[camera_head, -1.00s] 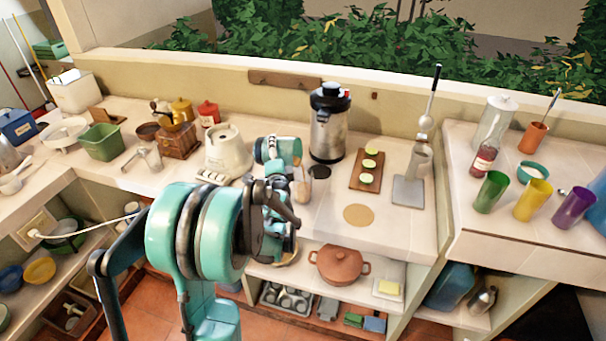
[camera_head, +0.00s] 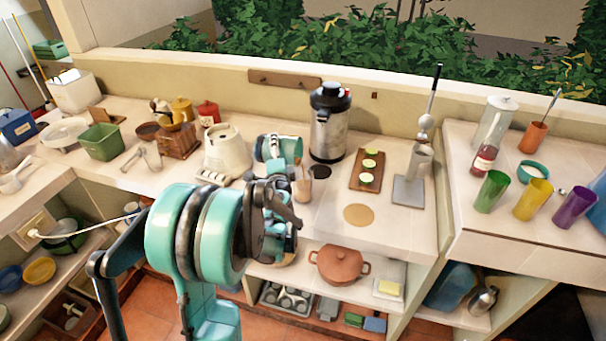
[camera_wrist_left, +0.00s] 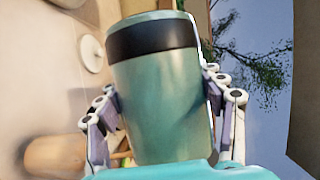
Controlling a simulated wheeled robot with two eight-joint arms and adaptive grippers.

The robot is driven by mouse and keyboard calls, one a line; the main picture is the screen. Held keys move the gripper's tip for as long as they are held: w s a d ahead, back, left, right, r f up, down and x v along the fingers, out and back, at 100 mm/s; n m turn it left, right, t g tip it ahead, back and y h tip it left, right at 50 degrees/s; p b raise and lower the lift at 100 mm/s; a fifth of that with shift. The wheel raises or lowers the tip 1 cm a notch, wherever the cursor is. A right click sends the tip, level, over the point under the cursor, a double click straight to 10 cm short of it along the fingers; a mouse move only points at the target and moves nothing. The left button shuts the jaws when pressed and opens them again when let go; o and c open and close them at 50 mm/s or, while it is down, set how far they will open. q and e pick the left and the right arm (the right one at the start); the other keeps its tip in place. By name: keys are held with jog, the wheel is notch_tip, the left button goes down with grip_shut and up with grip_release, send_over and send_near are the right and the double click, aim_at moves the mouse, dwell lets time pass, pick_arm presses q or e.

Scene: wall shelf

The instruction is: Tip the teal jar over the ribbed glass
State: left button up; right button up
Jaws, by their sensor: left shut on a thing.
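The teal jar (camera_head: 284,147) lies tipped nearly on its side above the counter, its right end near and above the ribbed glass (camera_head: 303,190). In the left wrist view the jar (camera_wrist_left: 160,95) fills the middle, with a dark band near its far end. My left gripper (camera_wrist_left: 165,108) is shut on the jar, one finger on each side. A brown strip shows beyond the jar's far end in that view; I cannot tell whether it is contents flowing out. In the head view my left arm hides part of the gripper and the glass's surroundings. My right gripper is not in view.
A steel urn (camera_head: 329,125) stands just behind the jar, with a dark disc (camera_head: 320,172) before it. A cream appliance (camera_head: 226,152) stands to the left. A board with green slices (camera_head: 367,181) and a round cork mat (camera_head: 358,215) lie to the right. The counter's front edge is close.

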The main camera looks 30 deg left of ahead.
pick_arm(q)
jog(key=shift+w+d+r+m+t+b, duration=0.1)
jog(key=shift+d+r+m+t+b, duration=0.25)
jog(key=shift+r+m, duration=0.4)
dwell(1.0)
jog(key=shift+f, duration=0.15)
